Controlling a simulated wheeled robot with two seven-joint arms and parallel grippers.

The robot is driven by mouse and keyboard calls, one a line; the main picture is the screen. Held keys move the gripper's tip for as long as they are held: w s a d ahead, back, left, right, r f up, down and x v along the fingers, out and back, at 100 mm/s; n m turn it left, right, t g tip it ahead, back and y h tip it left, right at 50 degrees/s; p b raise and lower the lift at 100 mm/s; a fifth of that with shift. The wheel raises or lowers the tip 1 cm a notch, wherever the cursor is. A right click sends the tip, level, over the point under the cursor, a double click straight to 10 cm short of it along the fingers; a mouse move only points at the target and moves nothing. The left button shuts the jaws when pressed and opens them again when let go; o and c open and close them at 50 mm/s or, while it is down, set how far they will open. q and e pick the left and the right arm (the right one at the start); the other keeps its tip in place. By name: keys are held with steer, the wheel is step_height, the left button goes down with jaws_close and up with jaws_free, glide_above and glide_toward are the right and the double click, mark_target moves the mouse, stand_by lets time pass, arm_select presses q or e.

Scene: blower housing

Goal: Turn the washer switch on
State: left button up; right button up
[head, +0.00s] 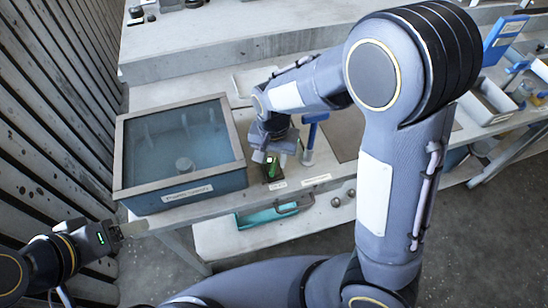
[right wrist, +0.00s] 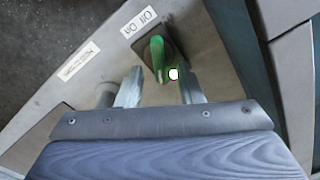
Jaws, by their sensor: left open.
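The washer switch is a green knob on a dark square plate (right wrist: 157,52), next to a label reading Off and On; it also shows in the head view (head: 273,172). My right gripper (right wrist: 162,88) is open, its two fingers apart with the knob between or just beyond their tips. Contact with the knob cannot be made out. In the head view my right gripper (head: 268,156) points down over the switch. The washer is a blue tank (head: 185,198) with a grey frame and clear lid, left of the switch. My left gripper (head: 125,231) is open at the lower left, near the tank's front corner.
A blue-handled tool (head: 310,140) stands right of the switch. A second label (right wrist: 80,60) lies along the bench edge. A teal tray (head: 268,215) sits on the shelf below. Bins (head: 490,103) stand at the far right. A slatted wall (head: 55,120) bounds the left.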

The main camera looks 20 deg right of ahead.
mark_target(274, 162)
step_height(274, 162, up, 7)
steer(key=shift+f, duration=0.15)
stand_by(0.5)
steer(key=s+d+r+n+t+y, duration=0.2)
steer(key=s+d+r+t, duration=0.1)
steer(key=s, duration=0.5)
steer(key=s+d+r+n+t+y, duration=0.1)
steer(key=s+d+r+n+t, duration=0.1)
steer(key=s+d, duration=0.4)
steer(key=s+r, duration=0.1)
steer(key=s, duration=0.2)
steer(key=shift+t+y, duration=0.4)
